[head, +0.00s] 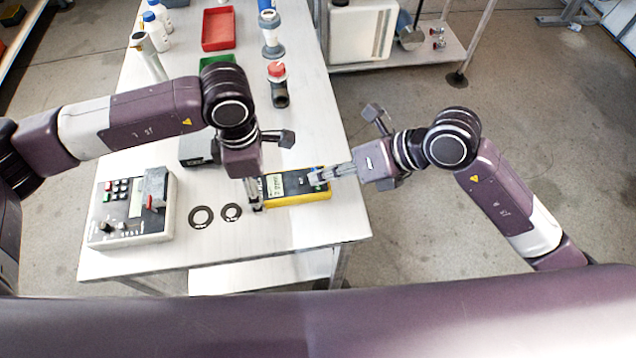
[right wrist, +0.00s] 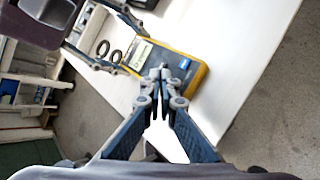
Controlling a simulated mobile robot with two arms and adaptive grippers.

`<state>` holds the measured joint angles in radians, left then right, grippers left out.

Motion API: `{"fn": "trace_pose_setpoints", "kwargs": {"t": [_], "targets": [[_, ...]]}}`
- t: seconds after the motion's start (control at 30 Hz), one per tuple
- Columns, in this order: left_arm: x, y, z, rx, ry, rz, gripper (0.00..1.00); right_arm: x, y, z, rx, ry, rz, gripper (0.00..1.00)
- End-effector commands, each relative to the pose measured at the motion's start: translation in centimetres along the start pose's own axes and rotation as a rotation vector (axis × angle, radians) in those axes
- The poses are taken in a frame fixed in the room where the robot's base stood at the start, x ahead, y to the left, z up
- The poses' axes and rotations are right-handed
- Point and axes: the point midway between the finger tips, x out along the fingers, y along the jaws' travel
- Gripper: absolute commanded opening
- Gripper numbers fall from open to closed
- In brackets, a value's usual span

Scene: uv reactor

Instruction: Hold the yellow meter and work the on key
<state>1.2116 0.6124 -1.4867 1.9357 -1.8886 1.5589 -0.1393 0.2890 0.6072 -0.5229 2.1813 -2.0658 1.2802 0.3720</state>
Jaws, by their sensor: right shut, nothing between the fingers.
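The yellow meter (head: 297,199) lies on the white table near its right edge, with a dark face and a pale display (head: 275,184). It also shows in the right wrist view (right wrist: 203,75). My left gripper (head: 257,196) is at the meter's left end, with a finger against each long side in the right wrist view (right wrist: 125,48). My right gripper (head: 322,176) is shut and empty, its tips over the meter's right end. A small blue patch (right wrist: 185,63) shows on the face near these tips. I cannot tell whether they touch it; the on key's marking is unreadable.
Two black rings (head: 201,217) lie left of the meter, beside a white keypad device (head: 130,213). A grey box (head: 196,150), a red-capped fitting (head: 278,85), red tray (head: 218,30) and bottles (head: 156,30) stand farther back. Bare table lies in front of the meter.

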Motion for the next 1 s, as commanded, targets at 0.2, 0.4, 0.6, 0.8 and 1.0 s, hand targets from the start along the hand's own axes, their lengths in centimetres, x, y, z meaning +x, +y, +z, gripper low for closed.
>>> {"fn": "trace_pose_setpoints", "kwargs": {"t": [0.2, 0.4, 0.6, 0.8, 1.0], "targets": [[-0.03, 0.02, 0.01, 0.0, 0.0, 0.001, 0.21, -0.01, 0.0, 0.01, 0.0, 0.0, 0.0, 0.0], [-0.03, 0.02, 0.01, 0.0, 0.0, 0.001, 0.21, -0.01, 0.0, 0.01, 0.0, 0.0, 0.0, 0.0], [-0.02, 0.02, 0.01, 0.0, 0.0, 0.001, 0.21, 0.02, -0.02, -0.02, 0.0, 0.0, 0.0, 0.0], [-0.02, 0.02, 0.01, 0.0, 0.0, 0.001, 0.21, 0.43, -0.34, -0.37, 0.001, 0.001, -0.001, 0.0], [-0.03, 0.02, 0.01, 0.0, 0.0, 0.001, 0.21, 0.57, -0.42, -0.44, 0.0, 0.0, 0.0, 0.0]]}}
